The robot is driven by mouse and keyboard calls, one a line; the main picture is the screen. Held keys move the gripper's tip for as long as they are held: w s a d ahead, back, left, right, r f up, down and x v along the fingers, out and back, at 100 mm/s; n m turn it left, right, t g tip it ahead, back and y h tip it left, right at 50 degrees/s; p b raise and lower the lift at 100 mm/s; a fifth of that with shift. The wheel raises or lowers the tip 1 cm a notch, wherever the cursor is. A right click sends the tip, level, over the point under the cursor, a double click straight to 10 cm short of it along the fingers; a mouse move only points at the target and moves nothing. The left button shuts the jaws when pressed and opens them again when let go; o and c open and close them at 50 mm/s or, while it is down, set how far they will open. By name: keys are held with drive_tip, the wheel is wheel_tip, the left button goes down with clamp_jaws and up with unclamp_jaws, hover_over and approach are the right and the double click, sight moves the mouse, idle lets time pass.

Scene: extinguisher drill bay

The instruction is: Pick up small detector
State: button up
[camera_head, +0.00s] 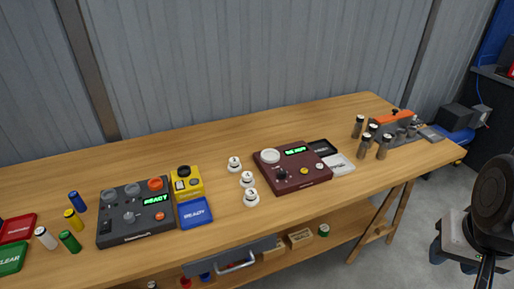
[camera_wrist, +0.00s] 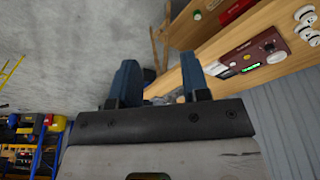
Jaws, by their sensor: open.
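Three small white round pieces, which look like detectors, stand in a short row on the wooden bench: a back one (camera_head: 234,163), a middle one (camera_head: 247,180) and a front one (camera_head: 251,198). Each has a dark mark on top, too small to read. They are close in size, and I cannot tell which is the small detector. In the wrist view, white round pieces (camera_wrist: 304,14) show at the upper right. My gripper (camera_wrist: 158,80) is open, with two blue fingers apart and nothing held between them. It is away from the white pieces.
A maroon panel (camera_head: 292,182) stands right of the detectors. A blue tray (camera_head: 196,213), yellow device (camera_head: 187,182) and dark control box (camera_head: 135,230) stand left. Several dark cylinders (camera_head: 383,150) stand far right. The bench (camera_head: 225,240) is clear just in front of the detectors.

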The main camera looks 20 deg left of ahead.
idle(0.4)
drive_tip(key=o, duration=0.6)
